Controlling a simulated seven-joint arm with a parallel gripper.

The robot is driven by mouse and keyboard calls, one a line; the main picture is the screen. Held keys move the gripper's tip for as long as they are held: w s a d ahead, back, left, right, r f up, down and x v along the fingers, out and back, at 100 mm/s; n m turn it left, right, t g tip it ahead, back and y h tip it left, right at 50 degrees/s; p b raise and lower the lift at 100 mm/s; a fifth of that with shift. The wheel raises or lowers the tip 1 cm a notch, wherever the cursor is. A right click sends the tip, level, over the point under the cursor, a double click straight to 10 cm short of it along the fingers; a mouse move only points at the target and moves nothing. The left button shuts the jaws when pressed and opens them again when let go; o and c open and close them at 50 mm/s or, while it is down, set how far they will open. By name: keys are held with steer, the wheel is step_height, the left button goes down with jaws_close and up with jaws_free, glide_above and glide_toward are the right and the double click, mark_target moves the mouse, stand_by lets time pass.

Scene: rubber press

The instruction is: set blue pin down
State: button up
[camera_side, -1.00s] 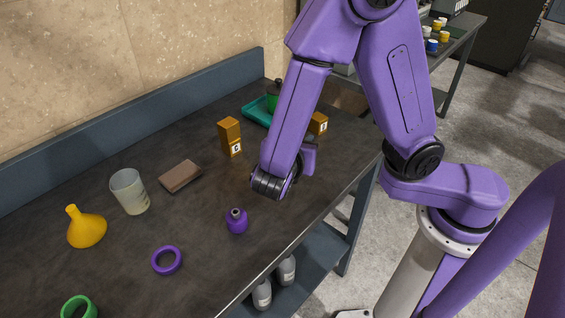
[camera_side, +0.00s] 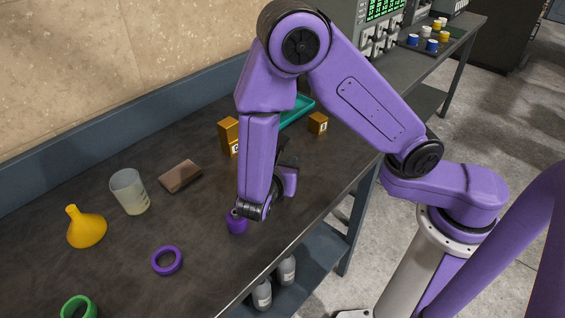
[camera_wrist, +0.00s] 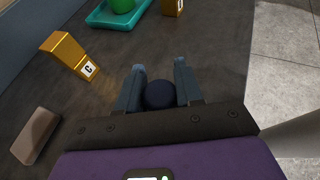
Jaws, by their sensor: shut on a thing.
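The blue pin (camera_wrist: 160,95) is a dark navy, round-topped piece between the two grey fingers of my gripper (camera_wrist: 159,68) in the wrist view. The fingers press on it from left and right, and its lower part is hidden. Dark table surface shows just beyond the fingertips. How far the pin is above the table I cannot tell.
A translucent cup (camera_side: 130,191), yellow funnel (camera_side: 86,228) and purple ring (camera_side: 167,261) stand left. The table's front edge is close.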

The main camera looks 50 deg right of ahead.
steer(key=shift+f, duration=0.2)
steer(key=o, duration=1.1)
steer(key=shift+r, duration=0.1)
steer(key=shift+a+r, duration=0.1)
steer(key=shift+r, duration=0.05)
steer(key=v, duration=1.1)
steer(key=shift+s+a+r, duration=0.1)
steer(key=shift+s+a, duration=0.15)
steer(key=shift+s, duration=0.05)
